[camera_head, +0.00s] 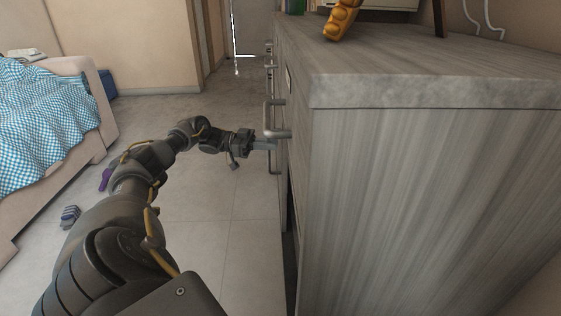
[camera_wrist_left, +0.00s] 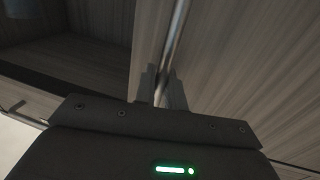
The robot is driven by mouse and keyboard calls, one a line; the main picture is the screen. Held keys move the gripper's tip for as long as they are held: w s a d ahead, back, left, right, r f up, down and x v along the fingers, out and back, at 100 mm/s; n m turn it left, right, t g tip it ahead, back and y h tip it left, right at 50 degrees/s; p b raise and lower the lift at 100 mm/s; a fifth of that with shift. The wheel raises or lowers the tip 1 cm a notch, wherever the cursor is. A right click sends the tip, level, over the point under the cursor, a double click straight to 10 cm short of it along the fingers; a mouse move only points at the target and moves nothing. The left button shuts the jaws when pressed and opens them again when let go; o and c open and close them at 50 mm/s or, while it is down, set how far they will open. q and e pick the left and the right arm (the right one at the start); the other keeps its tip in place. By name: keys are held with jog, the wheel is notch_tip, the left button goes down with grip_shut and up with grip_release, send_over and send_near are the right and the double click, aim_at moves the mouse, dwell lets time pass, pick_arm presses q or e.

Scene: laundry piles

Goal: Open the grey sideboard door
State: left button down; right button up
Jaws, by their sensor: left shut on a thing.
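The grey wood-grain sideboard (camera_head: 430,200) fills the right of the head view, with its front face seen very edge-on. A metal bar handle (camera_head: 275,134) stands out from that front. My left gripper (camera_head: 264,145) reaches it from the left and is shut on the bar. In the left wrist view the handle (camera_wrist_left: 176,40) runs up from between the fingers (camera_wrist_left: 160,88), along a grey door panel (camera_wrist_left: 230,60). Left of the panel edge is a dark open compartment (camera_wrist_left: 60,65). I cannot tell how far the door stands open. My right gripper is out of view.
More handles (camera_head: 269,62) lie farther along the sideboard front. An orange-brown object (camera_head: 342,20) stands on its top. A bed with a blue checked cover (camera_head: 45,115) is at left. A striped sock-like item (camera_head: 70,215) lies on the floor. The floor between is mostly clear.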

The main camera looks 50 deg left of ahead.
pick_arm(q)
jog(key=shift+w+a, duration=0.2)
jog(key=shift+a, duration=0.25)
jog(key=c, duration=1.6)
grip_release()
jog(key=shift+f, duration=0.1)
jog(key=shift+d, duration=0.1)
jog(key=p+v, duration=0.2)
jog(key=v, duration=0.8)
jog(key=shift+s+a, duration=0.2)
jog(key=shift+a, duration=0.1)
